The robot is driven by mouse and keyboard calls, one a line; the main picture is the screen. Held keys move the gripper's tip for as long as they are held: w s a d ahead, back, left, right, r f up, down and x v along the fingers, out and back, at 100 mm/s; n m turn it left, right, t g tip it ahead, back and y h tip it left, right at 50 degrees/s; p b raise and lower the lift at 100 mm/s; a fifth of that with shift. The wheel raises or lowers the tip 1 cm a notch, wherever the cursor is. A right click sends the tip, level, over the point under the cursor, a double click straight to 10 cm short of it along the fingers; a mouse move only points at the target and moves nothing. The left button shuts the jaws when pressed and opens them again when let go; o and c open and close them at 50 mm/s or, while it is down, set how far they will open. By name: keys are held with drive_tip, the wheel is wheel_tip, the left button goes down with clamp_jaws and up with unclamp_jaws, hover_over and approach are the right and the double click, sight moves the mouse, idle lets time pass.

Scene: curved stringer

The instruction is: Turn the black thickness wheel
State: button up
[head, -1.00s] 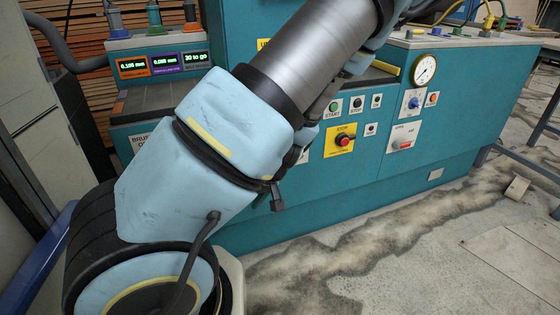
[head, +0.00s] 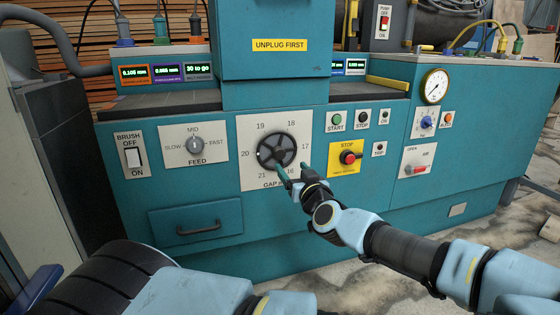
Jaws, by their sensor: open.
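The black thickness wheel (head: 277,151) is a round spoked handwheel on a white dial plate (head: 250,130) marked with numbers from 16 to 21 and a partly hidden "GAP" label. It sits in the middle of the teal machine front. My gripper (head: 291,172) is at the wheel's lower right, its green-tipped fingers apart. One finger overlaps the wheel's lower rim and the other is just off its right side. I cannot tell whether either finger touches the rim. The fingers and wrist hide part of the plate's lower right.
A feed knob (head: 195,144) and brush switch (head: 133,157) are left of the wheel. A red stop button (head: 348,157) and green start button (head: 336,119) are close on its right. A drawer handle (head: 199,228) juts out below left.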

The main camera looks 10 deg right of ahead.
sight(280, 155)
drive_tip(key=w, duration=0.3)
drive_tip(key=w+a, duration=0.1)
drive_tip(key=w, duration=0.5)
drive_tip(key=shift+w+a+b, duration=0.15)
drive_tip(key=shift+w+b, duration=0.15)
drive_tip(key=shift+b, duration=0.1)
drive_tip(key=shift+c, duration=0.3)
clamp_jaws()
